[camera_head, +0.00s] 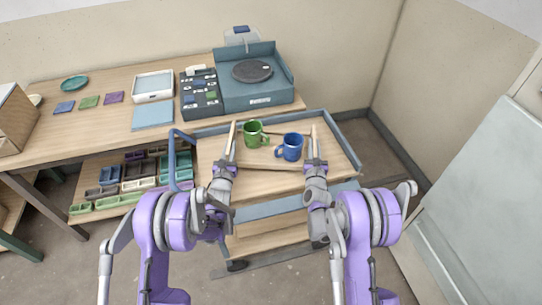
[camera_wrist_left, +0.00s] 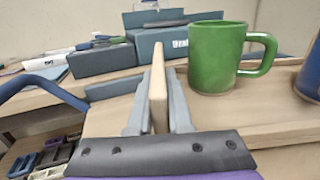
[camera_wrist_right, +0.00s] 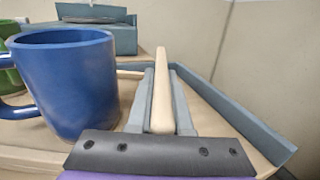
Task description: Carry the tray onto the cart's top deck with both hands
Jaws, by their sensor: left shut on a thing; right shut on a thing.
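The light wooden tray (camera_head: 262,166) is over the cart's top deck (camera_head: 339,155), between my two arms. A green mug (camera_head: 254,134) and a blue mug (camera_head: 291,147) stand upright on it. My left gripper (camera_head: 230,160) is shut on the tray's left wall, whose edge rises between the fingers in the left wrist view (camera_wrist_left: 158,88). My right gripper (camera_head: 316,162) is shut on its right wall, also seen in the right wrist view (camera_wrist_right: 163,92). The tray looks about level. I cannot tell whether its underside touches the deck.
The cart has a blue-grey raised rim (camera_head: 345,130) and a blue handle (camera_head: 172,160) at left. Behind it, a workbench (camera_head: 100,128) holds a blue turntable unit (camera_head: 256,92) and a dark rack (camera_head: 200,95). Bare deck shows right of the tray.

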